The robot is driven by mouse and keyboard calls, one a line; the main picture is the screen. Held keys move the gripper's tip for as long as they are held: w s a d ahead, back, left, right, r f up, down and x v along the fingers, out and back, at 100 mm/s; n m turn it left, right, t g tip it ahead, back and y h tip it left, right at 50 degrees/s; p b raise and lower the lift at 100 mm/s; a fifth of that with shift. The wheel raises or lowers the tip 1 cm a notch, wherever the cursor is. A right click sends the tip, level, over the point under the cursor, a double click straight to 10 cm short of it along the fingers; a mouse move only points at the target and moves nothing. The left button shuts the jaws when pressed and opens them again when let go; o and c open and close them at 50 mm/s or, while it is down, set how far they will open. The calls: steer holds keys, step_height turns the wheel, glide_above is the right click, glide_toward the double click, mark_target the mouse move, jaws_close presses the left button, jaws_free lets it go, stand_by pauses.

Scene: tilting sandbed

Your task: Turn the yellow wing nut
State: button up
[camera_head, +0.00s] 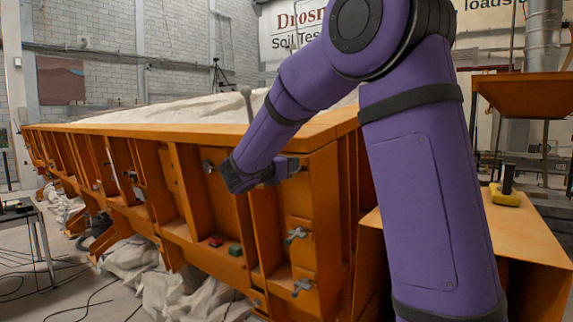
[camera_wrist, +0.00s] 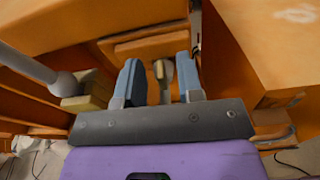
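The yellow wing nut (camera_wrist: 160,72) appears as a small tan-yellow piece standing between my fingers in the wrist view, in front of an orange panel. My gripper (camera_wrist: 158,62) has its two blue-grey fingers apart, one on each side of it, with visible gaps. I cannot tell how deep the piece sits between them. In the head view my gripper (camera_head: 290,168) points right, close to the upper side of the orange sandbed (camera_head: 225,133). The yellow wing nut cannot be made out there.
Grey wing nuts sit lower on the sandbed's side (camera_head: 296,235) (camera_head: 302,287). A red block (camera_head: 215,241) and a green block (camera_head: 235,250) lie on a ledge. In the wrist view a grey rod (camera_wrist: 40,70) and tan blocks (camera_wrist: 88,92) are left of my fingers; an orange beam (camera_wrist: 265,45) is right.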

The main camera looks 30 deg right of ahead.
jaws_close()
steer(key=shift+s+d+f+m+t, duration=0.2)
steer(key=shift+s+f+m+t, duration=0.35)
steer(key=shift+m, duration=1.7)
steer(key=shift+s+d+f+m+t, duration=0.3)
steer(key=shift+m+t, duration=0.35)
steer(key=shift+m, duration=1.55)
steer(key=shift+s+d+f+m+t, duration=0.15)
steer(key=shift+s+f+m+t, duration=0.4)
steer(key=shift+m, duration=1.7)
steer(key=shift+w, duration=0.1)
